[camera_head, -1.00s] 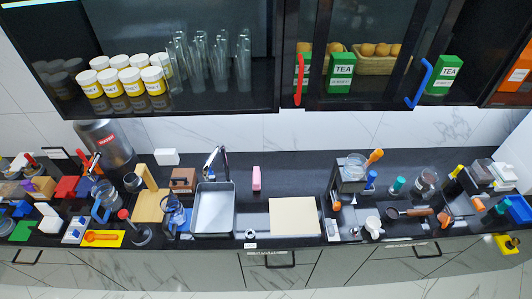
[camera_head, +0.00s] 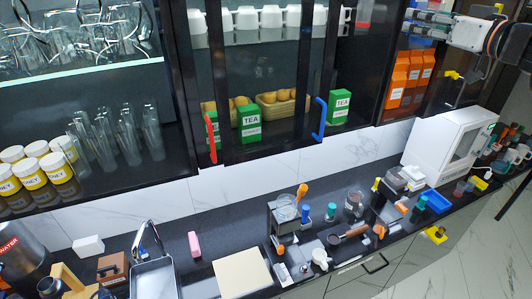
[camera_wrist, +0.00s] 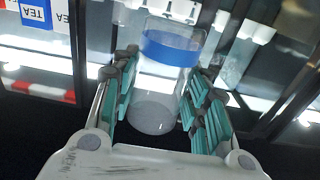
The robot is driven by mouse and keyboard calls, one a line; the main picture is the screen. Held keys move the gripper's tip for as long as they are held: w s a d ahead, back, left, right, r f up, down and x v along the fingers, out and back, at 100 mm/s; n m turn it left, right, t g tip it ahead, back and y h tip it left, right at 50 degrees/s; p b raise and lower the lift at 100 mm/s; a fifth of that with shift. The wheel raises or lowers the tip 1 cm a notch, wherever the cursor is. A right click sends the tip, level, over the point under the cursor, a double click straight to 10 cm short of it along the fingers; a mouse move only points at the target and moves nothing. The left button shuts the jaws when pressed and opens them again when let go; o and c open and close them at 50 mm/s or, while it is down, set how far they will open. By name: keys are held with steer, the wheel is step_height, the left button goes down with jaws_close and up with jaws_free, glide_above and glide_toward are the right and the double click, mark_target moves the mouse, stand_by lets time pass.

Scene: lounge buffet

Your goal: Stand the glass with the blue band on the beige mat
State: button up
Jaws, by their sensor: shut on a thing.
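The clear glass with the blue band (camera_wrist: 163,92) fills the middle of the wrist view, its blue band towards the top of the picture. My gripper (camera_wrist: 160,80) is shut on it, with a teal-padded finger on each side. In the head view my gripper (camera_head: 428,22) is raised at the upper right, in front of the cabinets and well above the counter; the glass cannot be made out clearly there. The beige mat (camera_head: 243,274) lies flat on the dark counter at the bottom, far left of and below my gripper, with nothing on it.
A metal sink (camera_head: 155,280) is left of the mat, and a pink block (camera_head: 194,244) stands behind. A grey stand (camera_head: 284,222) with a clear container is to the right. A white microwave (camera_head: 448,147) stands farther right. Red (camera_head: 211,137) and blue (camera_head: 320,118) cabinet handles stick out.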

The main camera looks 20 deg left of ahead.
steer(key=w+d+f+m+t+h+b, duration=0.15)
steer(key=f+b, duration=0.45)
steer(key=f, duration=0.6)
steer(key=w+d+f+m+t+h+b, duration=0.1)
steer(key=w+d+f+h+b, duration=0.15)
steer(key=f+b, duration=0.65)
steer(key=w+d+f+m+t+h+b, duration=0.1)
steer(key=w+d+f+m+b, duration=0.15)
steer(key=f, duration=1.35)
steer(key=s+d+f+m+h+b, duration=0.1)
steer(key=s+d+f+h+b, duration=0.1)
steer(key=f+b, duration=0.4)
steer(key=s+d+f+m+t+h+b, duration=0.1)
steer(key=f+b, duration=0.6)
steer(key=f, duration=1)
steer(key=s+d+f+m+t+h+b, duration=0.1)
steer(key=d+f+h+b, duration=0.4)
steer(key=f, duration=0.7)
steer(key=shift+s+d+m+b, duration=0.15)
steer(key=shift+s+m+b, duration=0.45)
steer(key=shift+s+b, duration=0.5)
steer(key=shift+f, duration=0.1)
